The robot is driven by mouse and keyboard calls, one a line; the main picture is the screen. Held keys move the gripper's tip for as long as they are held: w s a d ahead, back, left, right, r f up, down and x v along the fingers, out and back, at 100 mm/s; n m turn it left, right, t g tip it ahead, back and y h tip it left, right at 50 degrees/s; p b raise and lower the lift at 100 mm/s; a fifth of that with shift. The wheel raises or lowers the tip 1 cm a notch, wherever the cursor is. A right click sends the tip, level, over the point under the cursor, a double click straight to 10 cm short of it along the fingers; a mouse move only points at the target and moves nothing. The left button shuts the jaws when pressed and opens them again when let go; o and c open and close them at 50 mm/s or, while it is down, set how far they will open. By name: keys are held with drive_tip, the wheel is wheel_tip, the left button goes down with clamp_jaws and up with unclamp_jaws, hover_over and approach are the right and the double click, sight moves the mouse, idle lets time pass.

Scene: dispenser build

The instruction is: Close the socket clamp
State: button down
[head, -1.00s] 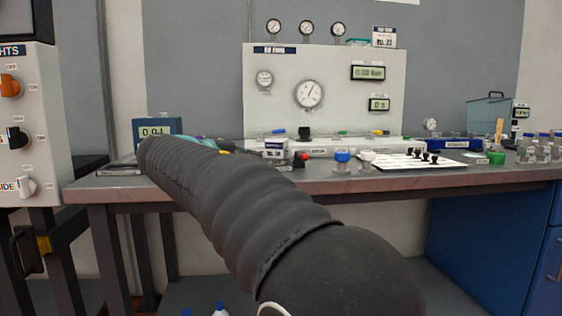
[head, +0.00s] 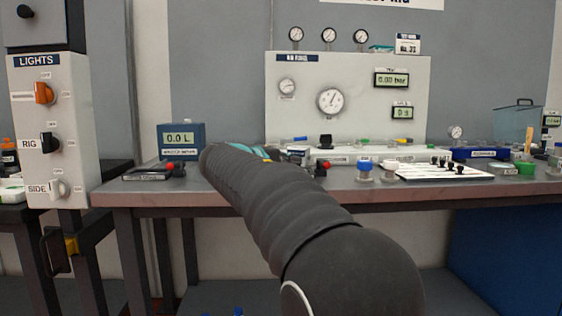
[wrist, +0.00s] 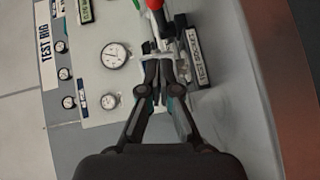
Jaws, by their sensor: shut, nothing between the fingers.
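My gripper (wrist: 159,68) is shut and empty in the wrist view, its dark fingers together. Just past the fingertips is a pale metal clamp part (wrist: 158,46), with a red-tipped handle (wrist: 155,4) at the top edge. I cannot tell whether the fingers touch it. A label reading like "TEST SOCKET" (wrist: 197,58) sits on a dark block to the right. In the head view, a small red-tipped part (head: 324,164) shows on the bench beyond my arm. My sleeved arm hides most of the gripper and the socket area there, so the clamp's position is unclear.
The bench (head: 430,190) carries a digital readout box (head: 181,140), a blue-capped jar (head: 365,165) and a white board with black pegs (head: 445,170). The gauge panel (head: 350,100) stands behind. Another red-tipped device (head: 168,168) lies at the left. The lights panel (head: 50,130) stands further left.

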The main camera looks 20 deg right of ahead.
sight(321, 164)
drive_tip(key=d, duration=0.5)
drive_tip(key=shift+w+f, duration=0.1)
drive_tip(key=shift+f, duration=0.3)
drive_tip(key=shift+d+f, duration=0.1)
drive_tip(key=shift+d, duration=0.35)
drive_tip(key=shift+s+t, duration=0.2)
drive_tip(key=shift+t, duration=0.1)
